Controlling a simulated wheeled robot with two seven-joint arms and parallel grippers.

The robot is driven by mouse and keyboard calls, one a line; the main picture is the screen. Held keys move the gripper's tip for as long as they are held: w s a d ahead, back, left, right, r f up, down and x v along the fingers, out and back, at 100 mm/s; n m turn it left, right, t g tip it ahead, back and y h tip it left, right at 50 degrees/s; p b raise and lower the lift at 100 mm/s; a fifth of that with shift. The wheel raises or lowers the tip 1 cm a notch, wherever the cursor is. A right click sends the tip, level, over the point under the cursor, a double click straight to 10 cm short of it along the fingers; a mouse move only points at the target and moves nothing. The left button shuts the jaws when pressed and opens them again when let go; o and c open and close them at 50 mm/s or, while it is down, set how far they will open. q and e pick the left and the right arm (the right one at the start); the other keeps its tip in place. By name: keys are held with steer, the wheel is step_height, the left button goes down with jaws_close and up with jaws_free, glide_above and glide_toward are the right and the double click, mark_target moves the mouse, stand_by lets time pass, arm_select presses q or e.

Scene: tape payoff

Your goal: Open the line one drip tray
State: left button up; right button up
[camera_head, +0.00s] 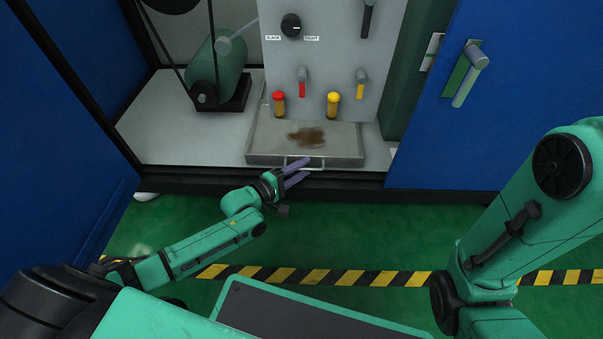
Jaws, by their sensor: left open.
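The drip tray (270,152) is a shallow grey metal tray with a brown stain (306,137). It sits at the front of the white cabinet floor, below the grey panel. A thin metal handle (304,163) is on its front edge. My left gripper (302,171) is open, with its purple fingers at the handle, pointing right and slightly up. I cannot tell whether the fingers touch the handle or lie around it. Of my right arm, only green links show at the right; its gripper is out of view.
The panel (330,60) above the tray carries a black dial (291,25), a red-capped oiler (278,103), a yellow-capped oiler (333,104) and small levers. A green motor (217,70) stands at left. A blue door (490,120) is at right. Green floor in front is clear.

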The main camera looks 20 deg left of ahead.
arm_select(q)
jaws_close()
stand_by(1.4)
